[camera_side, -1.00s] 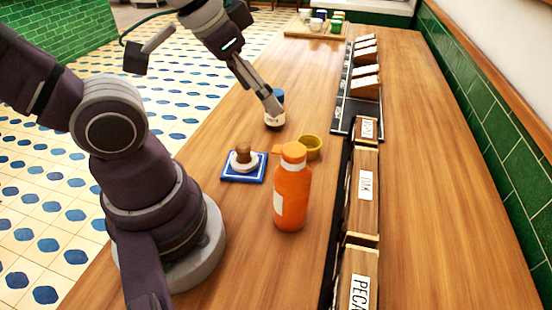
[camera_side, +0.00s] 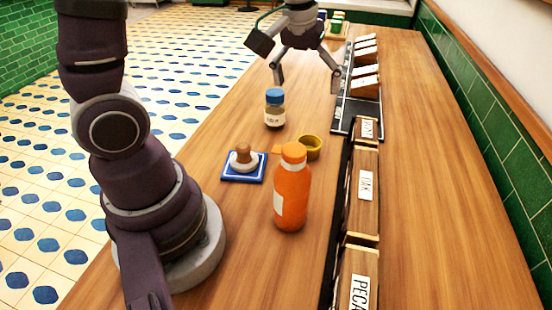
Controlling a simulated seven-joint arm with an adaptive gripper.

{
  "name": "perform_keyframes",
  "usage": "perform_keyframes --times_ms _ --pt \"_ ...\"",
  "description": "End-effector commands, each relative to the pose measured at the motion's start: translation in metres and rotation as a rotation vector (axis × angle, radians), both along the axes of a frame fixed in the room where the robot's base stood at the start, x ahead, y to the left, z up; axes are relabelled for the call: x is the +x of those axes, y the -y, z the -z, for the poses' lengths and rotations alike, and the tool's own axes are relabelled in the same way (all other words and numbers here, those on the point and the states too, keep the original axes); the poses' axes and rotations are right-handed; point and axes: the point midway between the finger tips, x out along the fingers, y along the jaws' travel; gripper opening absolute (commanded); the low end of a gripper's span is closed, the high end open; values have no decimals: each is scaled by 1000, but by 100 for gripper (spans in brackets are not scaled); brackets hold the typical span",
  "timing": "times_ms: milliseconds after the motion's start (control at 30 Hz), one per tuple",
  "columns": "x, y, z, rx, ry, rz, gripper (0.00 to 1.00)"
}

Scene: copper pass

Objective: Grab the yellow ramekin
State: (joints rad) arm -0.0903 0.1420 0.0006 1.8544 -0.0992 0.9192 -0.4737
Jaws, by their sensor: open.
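The yellow ramekin (camera_side: 311,147) is a small round cup standing on the wooden counter. The orange bottle in front of it hides part of its left side. My gripper (camera_side: 307,88) is open, its two fingers spread wide and pointing down. It is empty and above the counter, farther back than the ramekin and apart from it.
An orange bottle (camera_side: 291,195) stands right beside the ramekin. A blue-capped jar (camera_side: 274,110) stands behind left. A tamper-like knob (camera_side: 243,158) sits on a blue tile (camera_side: 232,178). Wooden boxes (camera_side: 366,186) and a black rack (camera_side: 346,118) line the right.

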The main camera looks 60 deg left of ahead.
Motion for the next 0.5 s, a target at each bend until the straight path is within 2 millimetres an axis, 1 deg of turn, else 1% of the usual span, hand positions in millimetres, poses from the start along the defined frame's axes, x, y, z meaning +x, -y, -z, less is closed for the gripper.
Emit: perform_keyframes --times_ms 33,100,200,333,500 --pt "12 -7 17 -10 -39 -79 88" --pt "25 -15 36 -19 -73 -183 88" --pt "35 -22 57 -26 -104 -283 88" --pt "39 -27 75 -28 -121 -337 88" --pt "41 -30 108 -27 -123 -339 88"
